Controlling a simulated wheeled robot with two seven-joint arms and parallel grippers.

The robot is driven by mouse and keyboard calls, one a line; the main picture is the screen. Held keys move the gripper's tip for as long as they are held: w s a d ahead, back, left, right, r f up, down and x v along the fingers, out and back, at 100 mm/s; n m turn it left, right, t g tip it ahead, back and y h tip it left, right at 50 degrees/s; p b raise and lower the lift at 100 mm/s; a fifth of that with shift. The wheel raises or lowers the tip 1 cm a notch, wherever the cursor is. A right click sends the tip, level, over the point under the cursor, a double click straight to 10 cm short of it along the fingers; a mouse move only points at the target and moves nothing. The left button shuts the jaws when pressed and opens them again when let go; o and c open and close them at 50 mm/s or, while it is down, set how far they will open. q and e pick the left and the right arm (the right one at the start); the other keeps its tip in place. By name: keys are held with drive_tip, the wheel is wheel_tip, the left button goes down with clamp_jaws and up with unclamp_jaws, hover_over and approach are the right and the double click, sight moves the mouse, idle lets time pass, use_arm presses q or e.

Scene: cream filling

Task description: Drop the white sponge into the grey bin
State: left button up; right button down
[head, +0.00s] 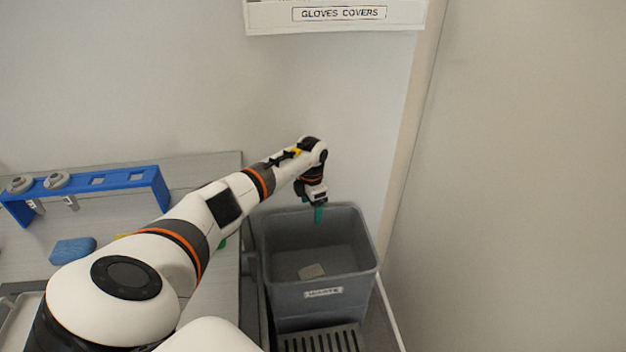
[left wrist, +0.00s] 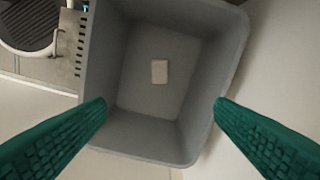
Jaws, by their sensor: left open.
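The white sponge (head: 312,271) lies flat on the floor of the grey bin (head: 323,308), which carries a "WASTE" label on its front. In the left wrist view the sponge (left wrist: 159,71) rests near the middle of the bin's bottom, inside its walls (left wrist: 112,60). My left gripper (head: 319,214) points down over the back part of the bin, well above the sponge. Its green fingers stand wide apart in the left wrist view (left wrist: 160,105), with nothing between them. My right gripper is not in either view.
A grey table (head: 110,217) on the left holds a blue rack (head: 90,183) with grey parts and a blue sponge (head: 72,251). A "GLOVES COVERS" box (head: 338,15) hangs on the wall above. A plain wall (head: 520,180) stands right of the bin.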

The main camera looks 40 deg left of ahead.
use_arm(q)
drive_tip(key=shift+r, duration=2.4)
